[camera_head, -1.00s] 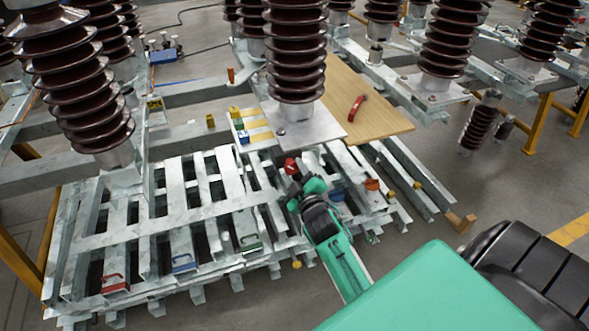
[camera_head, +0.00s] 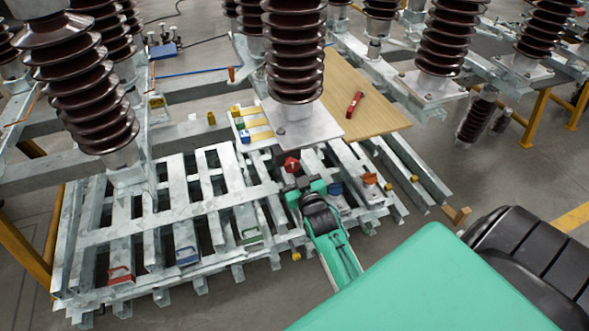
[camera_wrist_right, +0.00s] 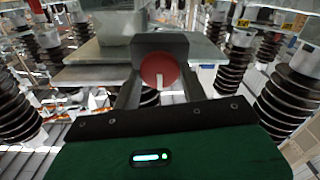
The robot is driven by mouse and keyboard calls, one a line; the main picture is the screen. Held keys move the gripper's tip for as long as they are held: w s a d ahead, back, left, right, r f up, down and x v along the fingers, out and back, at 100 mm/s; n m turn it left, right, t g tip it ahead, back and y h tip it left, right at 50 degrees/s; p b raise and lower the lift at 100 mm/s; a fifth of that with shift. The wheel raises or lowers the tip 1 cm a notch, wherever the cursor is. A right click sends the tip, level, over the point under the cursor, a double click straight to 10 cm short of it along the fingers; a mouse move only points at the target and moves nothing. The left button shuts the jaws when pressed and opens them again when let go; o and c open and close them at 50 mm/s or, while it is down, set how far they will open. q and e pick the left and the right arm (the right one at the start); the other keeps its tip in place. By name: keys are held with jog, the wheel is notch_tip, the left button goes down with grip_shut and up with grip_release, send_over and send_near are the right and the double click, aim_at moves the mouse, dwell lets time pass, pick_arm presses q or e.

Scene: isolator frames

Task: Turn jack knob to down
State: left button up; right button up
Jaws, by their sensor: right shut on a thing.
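A red round knob (camera_head: 291,165) with a white mark stands at the back of the slatted metal frame, below the middle insulator. In the right wrist view the red knob (camera_wrist_right: 159,69) sits between my fingers, its white mark at the lower middle, pointing down. My right gripper (camera_head: 304,186), black and green, reaches in from the lower right. In the right wrist view the right gripper (camera_wrist_right: 158,85) is shut on the red knob, with one finger on each side. The fingers hide parts of its sides. My left gripper is not in view.
Other knobs, blue (camera_head: 335,188) and orange (camera_head: 370,179), stand to the right of my gripper. Red, blue and green handles line the frame's front edge. A wooden board (camera_head: 375,125) carries a red tool (camera_head: 354,104). Tall brown insulators (camera_head: 294,60) stand close behind.

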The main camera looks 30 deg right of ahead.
jog(key=shift+f, duration=0.1)
dwell(0.4)
jog(key=o, duration=1)
pick_arm(q)
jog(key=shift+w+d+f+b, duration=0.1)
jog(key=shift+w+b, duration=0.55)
jog(key=shift+b, duration=0.1)
pick_arm(e)
jog(key=v, duration=1.4)
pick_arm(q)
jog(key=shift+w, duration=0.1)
pick_arm(e)
jog(key=shift+w, duration=0.15)
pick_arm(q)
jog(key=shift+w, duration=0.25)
